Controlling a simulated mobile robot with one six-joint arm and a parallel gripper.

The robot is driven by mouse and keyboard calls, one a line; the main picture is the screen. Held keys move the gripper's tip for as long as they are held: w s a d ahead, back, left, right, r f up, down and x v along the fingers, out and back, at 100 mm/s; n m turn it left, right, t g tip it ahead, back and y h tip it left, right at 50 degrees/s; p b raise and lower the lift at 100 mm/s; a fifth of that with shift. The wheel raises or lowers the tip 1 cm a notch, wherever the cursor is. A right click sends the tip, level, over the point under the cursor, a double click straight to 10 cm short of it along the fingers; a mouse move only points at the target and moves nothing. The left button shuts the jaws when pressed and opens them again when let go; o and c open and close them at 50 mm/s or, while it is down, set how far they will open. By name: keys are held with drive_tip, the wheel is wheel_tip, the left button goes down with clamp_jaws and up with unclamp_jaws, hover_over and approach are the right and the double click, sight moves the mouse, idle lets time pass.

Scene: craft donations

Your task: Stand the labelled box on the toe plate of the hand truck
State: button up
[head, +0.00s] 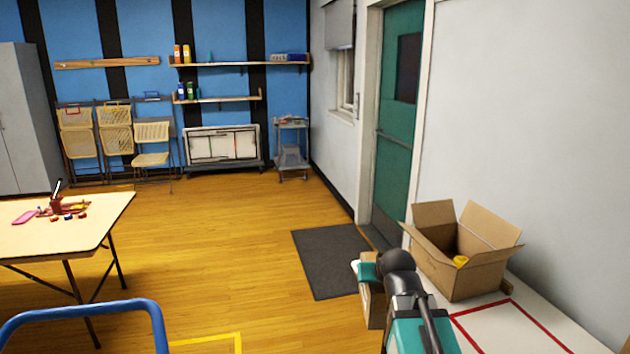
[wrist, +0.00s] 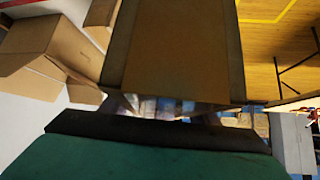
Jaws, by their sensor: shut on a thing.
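My gripper (head: 368,272) is shut on a brown cardboard box (head: 371,306), beside the left edge of the white table in the head view. My own arm covers part of the box there. In the wrist view the box (wrist: 186,45) fills the top middle, close to the camera. No label shows on its visible faces. A bent blue tube (head: 85,308) at the lower left of the head view looks like the handle of the hand truck. Its toe plate is out of view.
An open carton (head: 468,262) with a yellow item inside stands on the white table (head: 520,330), near red tape. A folding table (head: 95,225) with craft items is at left. Yellow tape (head: 238,344) marks the floor. A dark mat (head: 328,262) lies by the green door. Mid-floor is clear.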

idle(0.4)
drive_tip(key=shift+w+f, duration=0.2)
drive_tip(key=shift+w, duration=0.45)
drive_tip(key=shift+w+f, duration=0.15)
drive_tip(key=shift+w, duration=0.5)
drive_tip(key=shift+s, duration=0.1)
